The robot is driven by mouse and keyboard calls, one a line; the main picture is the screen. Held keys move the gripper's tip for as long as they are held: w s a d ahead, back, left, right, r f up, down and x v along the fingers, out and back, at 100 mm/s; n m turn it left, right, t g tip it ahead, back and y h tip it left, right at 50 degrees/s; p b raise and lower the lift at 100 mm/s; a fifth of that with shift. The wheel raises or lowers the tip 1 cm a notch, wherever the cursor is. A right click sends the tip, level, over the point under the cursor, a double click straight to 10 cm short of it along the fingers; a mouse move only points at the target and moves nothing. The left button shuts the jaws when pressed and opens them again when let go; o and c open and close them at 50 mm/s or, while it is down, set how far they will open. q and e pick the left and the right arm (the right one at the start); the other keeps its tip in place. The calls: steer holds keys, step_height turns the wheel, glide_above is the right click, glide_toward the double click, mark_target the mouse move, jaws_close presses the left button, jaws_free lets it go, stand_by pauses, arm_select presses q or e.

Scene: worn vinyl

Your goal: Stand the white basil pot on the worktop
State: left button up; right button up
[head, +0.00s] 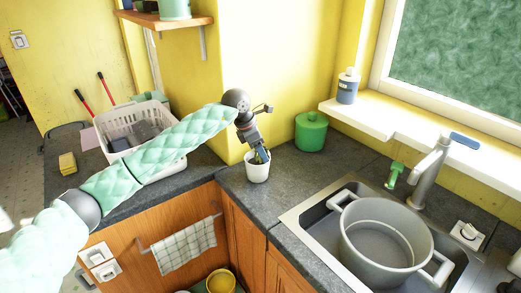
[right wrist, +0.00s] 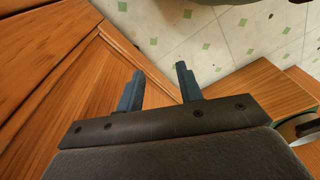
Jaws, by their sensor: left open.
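The white basil pot (head: 257,172) stands upright on the dark grey worktop (head: 300,171) at its inner corner, with a little green showing at its top. My left gripper (head: 261,156) reaches down over the pot from above. Its jaws are open at the pot's rim and partly hide the plant. I cannot tell whether the fingers touch the pot. My right gripper (right wrist: 160,80) is open and empty in the right wrist view, in front of wooden cabinet fronts and the tiled floor.
A green canister (head: 311,132) stands behind the pot to the right. A sink holds a large grey pot (head: 386,246). A white basket (head: 112,128) and a yellow sponge (head: 67,163) are on the left counter. Worktop between pot and sink is clear.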

arm_select(q)
steer(key=shift+a+r, duration=0.1)
steer(key=shift+r, duration=0.1)
steer(key=v, duration=0.7)
stand_by(1.5)
steer(key=shift+a+r+p, duration=0.1)
steer(key=shift+r+p, duration=0.1)
steer(key=shift+p, duration=0.1)
steer(key=shift+a+r, duration=0.1)
steer(key=b+v, duration=0.2)
steer(key=v, duration=0.5)
steer(key=shift+r+b, duration=0.3)
steer(key=shift+b, duration=0.1)
steer(key=shift+a+f, duration=0.1)
